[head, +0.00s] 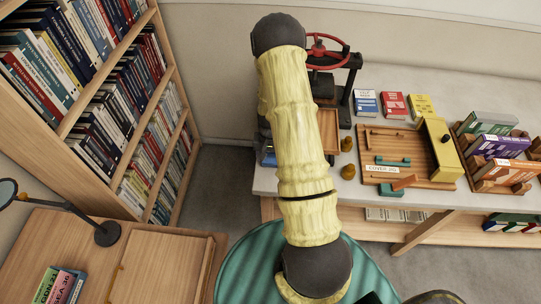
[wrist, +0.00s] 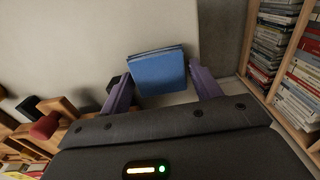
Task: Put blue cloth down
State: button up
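The blue cloth (wrist: 159,71) looks like a flat folded stack in the wrist view. It lies between the two purple fingers of my gripper (wrist: 160,72), against a pale surface. The fingers are wide apart, one on each side of the cloth, with narrow gaps seeming to show at its sides. I cannot tell for sure whether a fingertip touches it or whether it rests fully on the surface. A small blue patch (head: 268,158) shows beside the arm at the table's left end.
The long table (head: 350,205) carries a black press with a red wheel (head: 327,45), small books (head: 393,105), a wooden tray (head: 375,140) and a rack of boxes (head: 495,150). A bookcase (head: 125,100) stands left, across a strip of floor. A round green-topped stool or table (head: 245,270) is in front.

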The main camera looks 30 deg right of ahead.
aim_at(270, 157)
notch_tip(270, 157, up, 12)
jog(key=b, duration=0.1)
jog(key=shift+r+b, duration=0.2)
jog(key=shift+b, duration=0.2)
dwell(0.3)
dwell(0.4)
jog(key=s+a+r+n+t, duration=0.2)
jog(key=s+a+r+n, duration=0.4)
jog(key=s+a+r, duration=0.5)
jog(key=s+a, duration=0.2)
jog(key=shift+a+r+n+t, duration=0.3)
jog(key=shift+a+r+n, duration=0.1)
jog(key=shift+o, duration=0.4)
jog(key=shift+w, duration=0.2)
